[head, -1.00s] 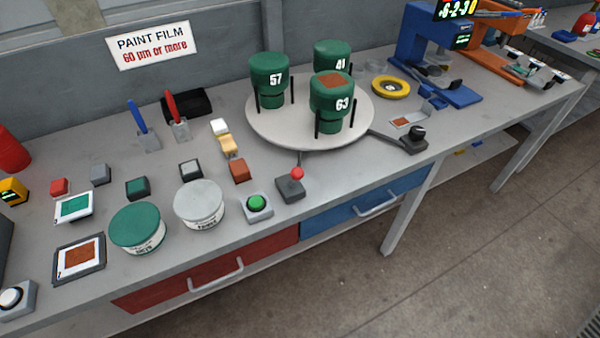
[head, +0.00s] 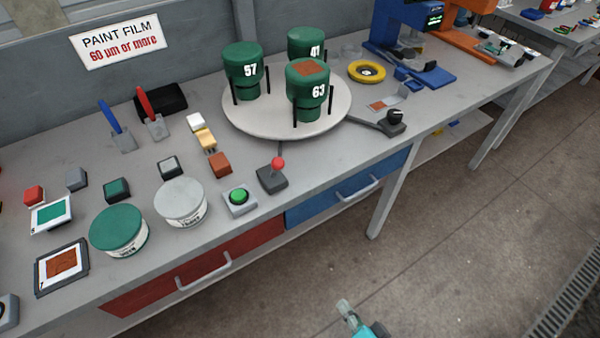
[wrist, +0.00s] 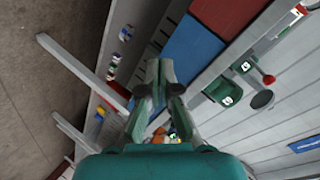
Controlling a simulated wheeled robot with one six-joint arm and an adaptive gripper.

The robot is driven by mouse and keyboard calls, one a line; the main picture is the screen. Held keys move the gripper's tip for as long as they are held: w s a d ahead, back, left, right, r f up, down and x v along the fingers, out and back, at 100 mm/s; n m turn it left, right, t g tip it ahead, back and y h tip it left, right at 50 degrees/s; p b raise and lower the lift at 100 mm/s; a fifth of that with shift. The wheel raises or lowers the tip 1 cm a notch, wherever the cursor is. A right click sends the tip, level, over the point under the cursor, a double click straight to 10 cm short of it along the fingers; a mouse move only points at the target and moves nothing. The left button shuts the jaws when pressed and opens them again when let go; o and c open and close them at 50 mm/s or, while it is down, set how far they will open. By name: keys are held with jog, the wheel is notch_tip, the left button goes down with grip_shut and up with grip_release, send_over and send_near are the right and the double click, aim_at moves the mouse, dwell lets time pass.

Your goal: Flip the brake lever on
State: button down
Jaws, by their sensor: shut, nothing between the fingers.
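Two small levers stand on the bench in the head view, and I cannot tell by a label which is the brake. One has a red ball knob on a dark base (head: 272,178) in front of the turntable (head: 245,125). The other has a black knob (head: 393,120) at the end of a dark bar reaching the turntable's right side. My gripper (head: 346,309) shows at the bottom of the head view, over the floor, apart from the bench and both levers. In the wrist view my gripper (wrist: 158,75) has its fingers together and empty.
Green cylinders numbered 57 (head: 243,70), 41 and 63 (head: 308,90) stand on the turntable. A green button (head: 239,199) and two paint tins (head: 118,231) sit near the front edge. Red and blue drawers with handles are below. Floor in front is clear.

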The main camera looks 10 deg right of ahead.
jog(key=w+r+t+y, duration=0.2)
jog(key=w+r+y, duration=0.45)
jog(key=w, duration=0.65)
jog(key=w+d+r+n+y, duration=0.2)
jog(key=w+r+y, duration=0.3)
jog(key=r, duration=0.6)
jog(key=shift+d+r+y, duration=0.2)
jog(key=shift+r+y, duration=0.05)
jog(key=shift+y, duration=0.4)
jog(key=shift+w, duration=0.15)
jog(key=x, duration=1.4)
jog(key=shift+a+f, duration=0.1)
jog(key=shift+f, duration=0.05)
